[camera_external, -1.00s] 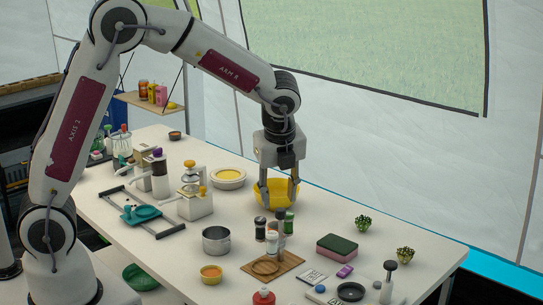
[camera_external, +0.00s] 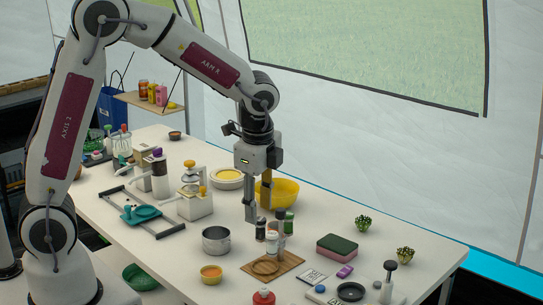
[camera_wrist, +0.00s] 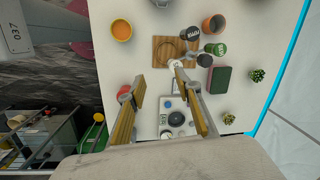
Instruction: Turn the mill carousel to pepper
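The mill carousel is a cluster of several small shakers beside a wooden board (camera_external: 290,262). It has a dark-topped mill (camera_external: 260,229), a white-bodied mill (camera_external: 272,243) and a green mill (camera_external: 288,224). In the wrist view the green mill (camera_wrist: 215,48) stands beside a dark mill with white lettering (camera_wrist: 191,34), too small to read surely. I cannot tell which is pepper. My gripper (camera_external: 259,213) is open and empty, fingers pointing down, close above and left of the mills. In the wrist view its fingers (camera_wrist: 160,79) are wide apart, below the board.
A steel pot (camera_external: 216,240) and small orange bowl (camera_external: 211,273) are to the left.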

